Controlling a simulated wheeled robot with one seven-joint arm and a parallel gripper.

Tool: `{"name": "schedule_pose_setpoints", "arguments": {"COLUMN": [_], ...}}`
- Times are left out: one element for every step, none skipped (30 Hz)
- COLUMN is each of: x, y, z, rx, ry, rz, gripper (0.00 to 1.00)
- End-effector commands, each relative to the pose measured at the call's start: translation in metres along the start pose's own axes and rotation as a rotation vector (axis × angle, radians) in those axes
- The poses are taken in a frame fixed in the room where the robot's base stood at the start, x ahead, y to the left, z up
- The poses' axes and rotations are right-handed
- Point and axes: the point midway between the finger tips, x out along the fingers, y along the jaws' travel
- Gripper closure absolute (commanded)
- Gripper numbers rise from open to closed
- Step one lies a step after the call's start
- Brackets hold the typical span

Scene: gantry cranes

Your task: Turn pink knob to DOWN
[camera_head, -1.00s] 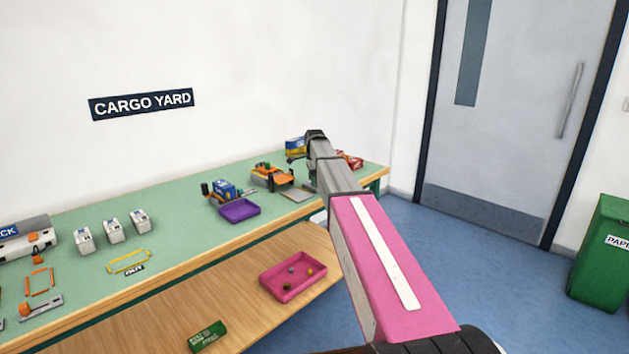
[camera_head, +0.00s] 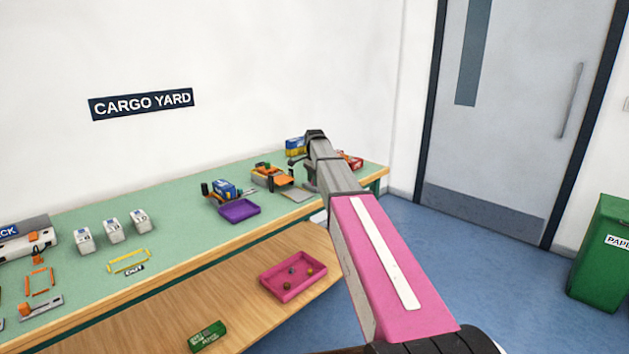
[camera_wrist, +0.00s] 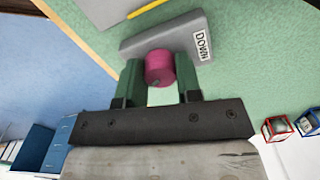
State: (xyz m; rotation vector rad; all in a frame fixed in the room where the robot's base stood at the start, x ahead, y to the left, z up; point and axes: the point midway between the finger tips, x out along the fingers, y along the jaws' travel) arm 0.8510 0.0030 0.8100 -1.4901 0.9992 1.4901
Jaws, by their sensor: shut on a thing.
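The pink knob (camera_wrist: 159,67) sits on a grey panel (camera_wrist: 140,47) in the wrist view. A white label reading DOWN (camera_wrist: 203,45) is on the panel, to the right of the knob. My gripper (camera_wrist: 161,80) is shut on the pink knob, with one green finger on each side of it. In the head view my arm hides the gripper's fingertips and the knob. A grey plate (camera_head: 297,194) shows beside my arm on the green bench top.
An orange machine (camera_head: 272,178) and a purple tray (camera_head: 239,210) stand on the bench (camera_head: 180,230) left of my arm. Red boxes (camera_head: 351,160) stand just behind it. A pink tray (camera_head: 288,285) with small items lies on the lower wooden shelf.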

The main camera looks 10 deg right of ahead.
Motion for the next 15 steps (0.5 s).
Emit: {"name": "schedule_pose_setpoints", "arguments": {"x": [-0.0002, -0.0002, -0.0002, -0.0002, -0.0002, -0.0002, -0.0003, -0.0003, -0.0003, -0.0003, -0.0003, -0.0003, -0.0003, -0.0003, -0.0003], "y": [0.0002, 0.0002, 0.0003, 0.0003, 0.0004, 0.0004, 0.0005, 0.0005, 0.0005, 0.0006, 0.0007, 0.0007, 0.0007, 0.0008, 0.0008], "z": [-0.0001, 0.0000, -0.0001, 0.0000, -0.0001, -0.0001, -0.0001, -0.0001, -0.0001, -0.0002, -0.0002, -0.0002, -0.0002, -0.0002, -0.0003], "rx": [-0.044, -0.072, -0.111, -0.139, -0.167, -0.206, -0.234, -0.262, -0.301, -0.329, -0.357, -0.396, -0.424, -0.452, -0.490], "ry": [0.000, 0.000, 0.000, 0.000, 0.000, 0.000, 0.000, 0.000, 0.000, 0.000, 0.000, 0.000, 0.000, 0.000, 0.000], "rz": [0.000, 0.000, 0.000, 0.000, 0.000, 0.000, 0.000, 0.000, 0.000, 0.000, 0.000, 0.000, 0.000, 0.000, 0.000], "gripper": [0.91, 0.91, 0.91, 0.91, 0.91, 0.91, 0.91, 0.91, 0.91, 0.91, 0.91, 0.91, 0.91, 0.91, 0.91]}}
